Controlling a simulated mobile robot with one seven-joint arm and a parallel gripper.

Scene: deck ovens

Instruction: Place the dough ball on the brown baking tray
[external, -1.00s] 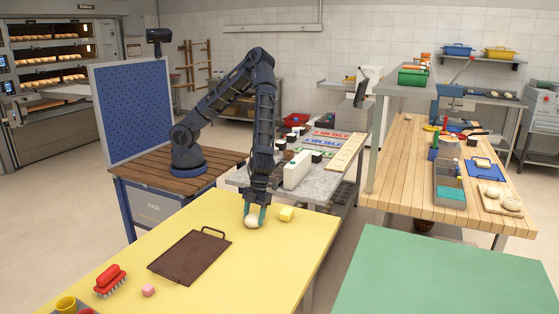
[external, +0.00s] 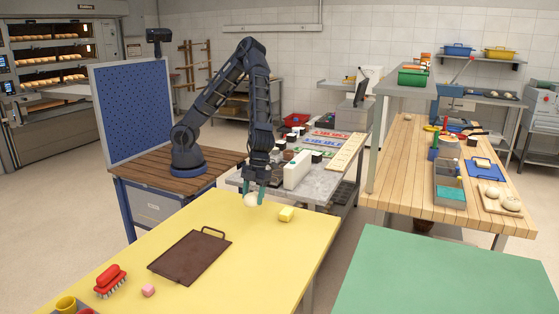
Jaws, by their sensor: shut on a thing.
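The pale dough ball (external: 251,200) is between the fingers of my gripper (external: 252,194), which is shut on it. The gripper points down and holds the ball a little above the yellow table. The brown baking tray (external: 190,257) lies flat on the yellow table, to the left of and nearer the camera than the ball. It has a handle at its far right end, and its surface is empty.
A white container (external: 297,170) stands behind on the grey table.

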